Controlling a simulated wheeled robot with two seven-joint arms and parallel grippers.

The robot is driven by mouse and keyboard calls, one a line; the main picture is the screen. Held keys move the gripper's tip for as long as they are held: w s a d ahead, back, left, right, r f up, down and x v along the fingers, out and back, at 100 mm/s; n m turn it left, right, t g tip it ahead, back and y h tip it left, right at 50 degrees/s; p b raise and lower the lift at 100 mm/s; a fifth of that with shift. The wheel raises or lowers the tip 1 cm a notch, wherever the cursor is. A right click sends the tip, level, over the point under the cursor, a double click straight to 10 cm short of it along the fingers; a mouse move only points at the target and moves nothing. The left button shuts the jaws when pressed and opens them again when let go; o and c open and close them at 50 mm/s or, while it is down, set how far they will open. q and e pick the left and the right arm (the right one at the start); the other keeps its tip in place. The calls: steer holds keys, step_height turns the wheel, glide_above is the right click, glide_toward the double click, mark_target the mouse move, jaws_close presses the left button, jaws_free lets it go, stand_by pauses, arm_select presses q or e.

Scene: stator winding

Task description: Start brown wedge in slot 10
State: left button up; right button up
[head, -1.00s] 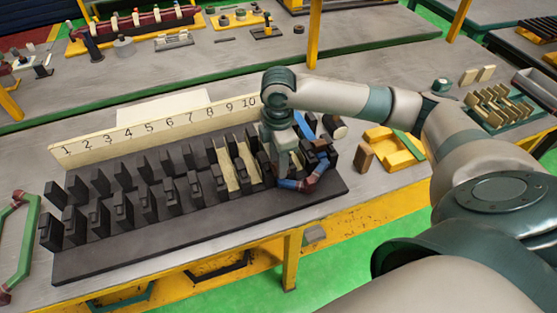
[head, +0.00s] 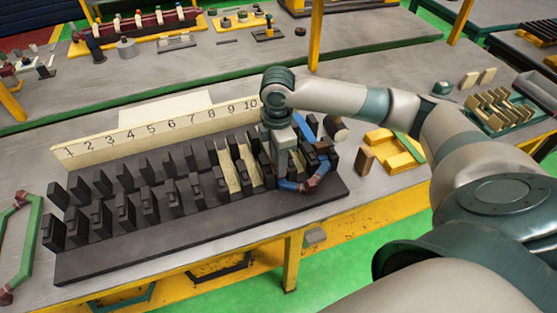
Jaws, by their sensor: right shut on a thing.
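The dark slotted stator block (head: 160,240) lies on the bench, with two rows of black teeth. A cream number strip (head: 160,129) marked 1 to 10 stands behind it. My right gripper (head: 288,174) points down at the block's right end, by slot 10. It is shut, and its fingertips are largely hidden among the teeth. The brown wedge cannot be made out at the jaws. A blue coil with reddish bands (head: 300,186) lies around this end, beside the gripper. Cream liners (head: 227,168) show in slots left of the gripper. My left gripper is out of view.
A brown block (head: 365,159) stands right of the stator, beside a yellow holder (head: 400,157). A rack of cream pieces (head: 497,105) is farther right. A green coil (head: 22,245) lies at the left edge. Another bench with parts is behind.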

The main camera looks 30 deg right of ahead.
steer(key=shift+w, duration=0.15)
steer(key=o, duration=1.1)
steer(key=shift+w, duration=0.1)
steer(key=shift+r+b, duration=1.45)
steer(key=shift+r, duration=7.2)
